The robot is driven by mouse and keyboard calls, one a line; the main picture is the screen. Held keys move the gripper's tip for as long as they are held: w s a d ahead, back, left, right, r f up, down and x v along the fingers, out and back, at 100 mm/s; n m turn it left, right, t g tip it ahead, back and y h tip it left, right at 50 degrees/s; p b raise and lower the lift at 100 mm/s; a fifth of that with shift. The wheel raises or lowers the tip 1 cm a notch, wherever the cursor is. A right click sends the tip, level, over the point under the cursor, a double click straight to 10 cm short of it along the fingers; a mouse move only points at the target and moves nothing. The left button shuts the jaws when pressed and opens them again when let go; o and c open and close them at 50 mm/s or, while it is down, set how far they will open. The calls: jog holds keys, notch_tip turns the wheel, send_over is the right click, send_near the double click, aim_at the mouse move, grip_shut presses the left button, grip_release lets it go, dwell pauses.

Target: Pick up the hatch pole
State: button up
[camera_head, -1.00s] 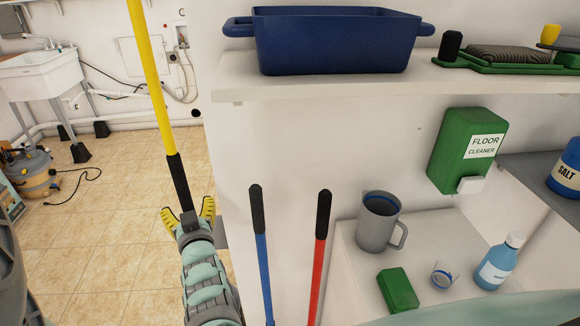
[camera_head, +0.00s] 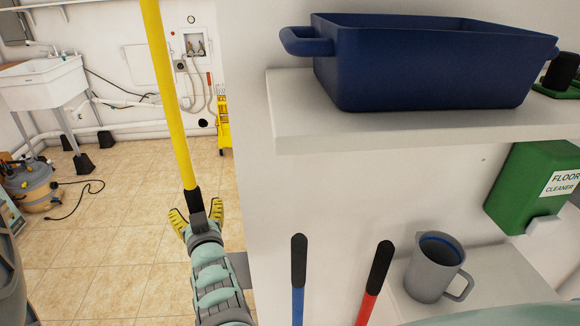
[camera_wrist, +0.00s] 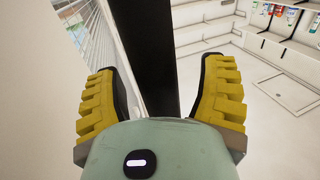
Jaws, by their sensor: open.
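A long yellow pole with a black grip, apparently the hatch pole (camera_head: 170,95), rises nearly upright with a slight lean in the head view. Its top is cut off by the frame. My gripper (camera_head: 197,214) is at the black grip, its yellow-padded fingers apart on either side. In the wrist view the black grip (camera_wrist: 148,50) runs between the open fingers of my gripper (camera_wrist: 160,85), with visible gaps on both sides. The palm hides the grip's lower part.
A wall shelf (camera_head: 400,125) holding a blue basin (camera_head: 420,65) juts out to the right. Below are a blue-handled pole (camera_head: 298,275), a red-handled pole (camera_head: 375,280) and a grey mug (camera_head: 432,272).

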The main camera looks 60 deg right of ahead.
jog(key=shift+w+d, duration=0.15)
jog(key=shift+w, duration=0.05)
jog(key=shift+o, duration=0.3)
jog(key=shift+s+f, duration=0.15)
jog(key=shift+s, duration=0.1)
grip_shut()
